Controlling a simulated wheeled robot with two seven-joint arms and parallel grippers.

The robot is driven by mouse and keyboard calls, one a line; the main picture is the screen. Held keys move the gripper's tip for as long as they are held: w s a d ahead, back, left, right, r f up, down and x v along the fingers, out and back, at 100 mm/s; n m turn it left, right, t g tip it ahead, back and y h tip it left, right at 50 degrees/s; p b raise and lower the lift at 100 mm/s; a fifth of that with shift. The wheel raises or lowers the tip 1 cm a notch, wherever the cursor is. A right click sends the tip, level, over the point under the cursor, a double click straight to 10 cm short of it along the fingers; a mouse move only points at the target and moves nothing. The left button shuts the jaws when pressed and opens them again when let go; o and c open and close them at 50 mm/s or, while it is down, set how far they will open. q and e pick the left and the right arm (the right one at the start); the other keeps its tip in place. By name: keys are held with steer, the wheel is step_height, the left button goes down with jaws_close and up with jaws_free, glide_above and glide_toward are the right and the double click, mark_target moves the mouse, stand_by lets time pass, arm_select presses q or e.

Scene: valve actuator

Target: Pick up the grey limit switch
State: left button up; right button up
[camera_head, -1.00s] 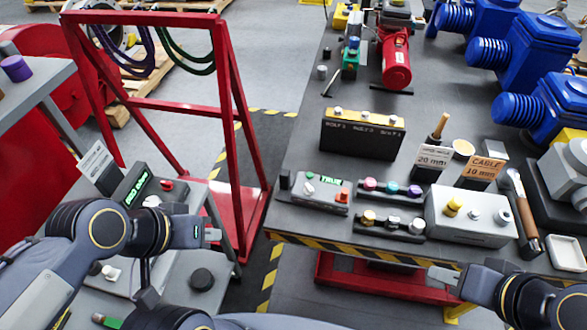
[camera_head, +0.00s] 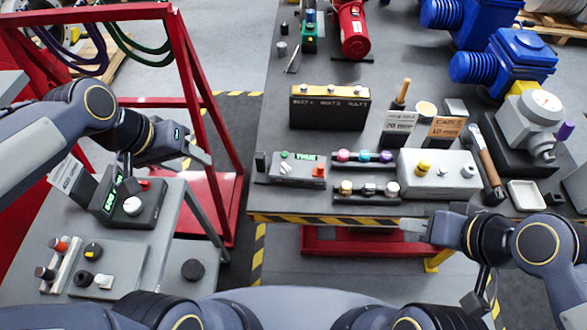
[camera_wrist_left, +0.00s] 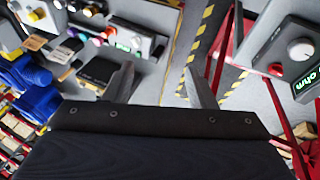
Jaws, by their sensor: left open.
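I cannot tell for sure which object is the grey limit switch. One candidate is the small pale block with a black round part (camera_head: 103,281) on the grey plate of the left bench. Another is the grey housing with a white dial (camera_head: 520,125) on the right table. My left gripper (camera_head: 203,155) is open and empty, raised beside the dark meter box; its spread fingers show in the left wrist view (camera_wrist_left: 158,75). My right gripper (camera_head: 414,228) is at the right table's front edge, apart from the objects; its jaw state is unclear.
The dark meter box (camera_head: 130,203) with green display stands on the left bench, near a black knob (camera_head: 193,270). A red frame (camera_head: 215,130) rises behind. The right table holds a grey button box (camera_head: 440,178), several coloured knobs and blue actuators (camera_head: 505,65). A floor gap separates the benches.

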arm_select(q)
steer(key=w+d+f+g, duration=0.2)
steer(key=w+f, duration=0.1)
steer(key=w, duration=0.6)
steer(key=m+g+y, duration=0.1)
steer(key=m+y, duration=0.1)
steer(key=y, duration=0.2)
glide_above(260, 155)
step_height(260, 155, down, 16)
steer(key=shift+s+f, duration=0.15)
steer(key=shift+f, duration=3.05)
steer(key=shift+c, duration=0.3)
steer(key=shift+w, duration=0.2)
jaws_close()
